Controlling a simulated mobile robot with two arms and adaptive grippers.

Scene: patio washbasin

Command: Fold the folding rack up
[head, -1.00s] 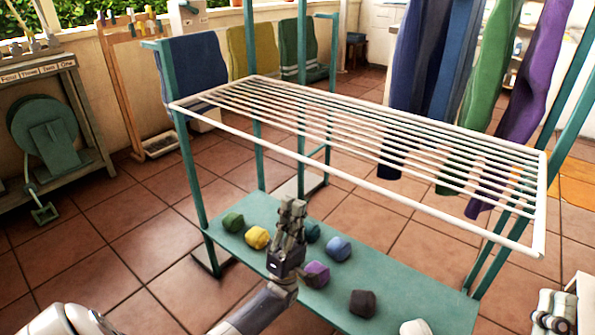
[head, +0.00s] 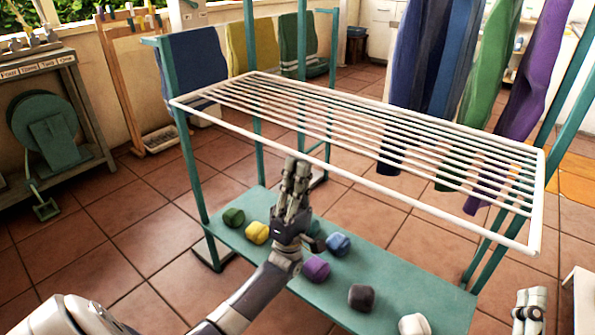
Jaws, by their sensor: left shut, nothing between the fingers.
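The folding rack (head: 400,195) is a white frame with several thin parallel bars. It stands out roughly level from a teal stand (head: 187,170), above a teal lower shelf (head: 415,285). My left gripper (head: 297,165) is shut and empty, pointing up. In the picture its fingertips are just below the rack's front rail; whether they touch it I cannot tell. My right gripper (head: 530,300) shows only partly at the lower right, apart from the rack, and its jaw state is unclear.
Several coloured rolled cloths lie on the shelf, including a yellow one (head: 257,232) and a purple one (head: 316,268). Towels (head: 250,55) hang behind the rack, and long cloths (head: 480,75) hang at right. A green reel (head: 45,125) stands at left.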

